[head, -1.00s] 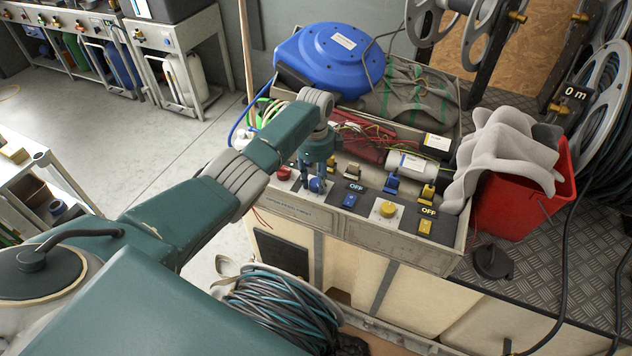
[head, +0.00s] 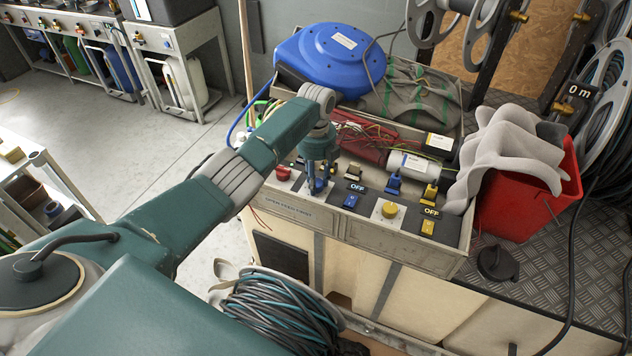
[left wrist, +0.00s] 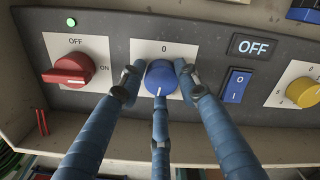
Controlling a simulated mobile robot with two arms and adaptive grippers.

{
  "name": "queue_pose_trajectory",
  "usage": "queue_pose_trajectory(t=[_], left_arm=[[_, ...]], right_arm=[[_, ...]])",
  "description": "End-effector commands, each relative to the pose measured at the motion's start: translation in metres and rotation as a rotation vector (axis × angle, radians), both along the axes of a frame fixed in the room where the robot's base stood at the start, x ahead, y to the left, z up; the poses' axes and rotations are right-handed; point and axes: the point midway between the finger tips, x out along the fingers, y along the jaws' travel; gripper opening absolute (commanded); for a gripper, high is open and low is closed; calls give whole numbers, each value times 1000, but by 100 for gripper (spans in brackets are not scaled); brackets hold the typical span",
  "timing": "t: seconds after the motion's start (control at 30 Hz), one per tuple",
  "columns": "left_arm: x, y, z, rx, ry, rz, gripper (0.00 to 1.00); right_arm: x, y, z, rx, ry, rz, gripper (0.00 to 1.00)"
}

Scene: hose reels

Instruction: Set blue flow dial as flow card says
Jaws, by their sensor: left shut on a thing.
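The blue flow dial (left wrist: 162,78) sits on a white plate with a "0" above it in the left wrist view. A short white line on the dial points down, toward the bottom of the picture. My left gripper (left wrist: 160,88) has its fingers on both sides of the dial and one below it, shut on it. In the head view my left gripper (head: 317,182) reaches down onto the control panel and mostly hides the dial. I cannot make out a flow card in either view. My right gripper is not in view.
Left of the dial is a red knob (left wrist: 76,70) marked ON, with a lit green lamp (left wrist: 71,22). To the right are a blue rocker switch (left wrist: 236,85), an OFF display (left wrist: 253,47) and a yellow dial (left wrist: 303,92). A red bucket (head: 532,205) stands farther right.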

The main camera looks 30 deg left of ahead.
Motion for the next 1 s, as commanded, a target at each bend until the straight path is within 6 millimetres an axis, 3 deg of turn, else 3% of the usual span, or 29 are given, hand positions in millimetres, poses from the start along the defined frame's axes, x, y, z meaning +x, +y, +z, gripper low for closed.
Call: queue_pose_trajectory(t=[0.03,0.4,0.97,1.0], left_arm=[[3,7,2,12,-12,-26,6],[6,6,4,12,-16,-183,6],[8,5,7,10,-21,-210,6],[8,4,7,10,-21,-210,40]], right_arm=[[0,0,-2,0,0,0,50],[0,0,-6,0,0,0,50],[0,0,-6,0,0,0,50],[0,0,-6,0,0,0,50]])
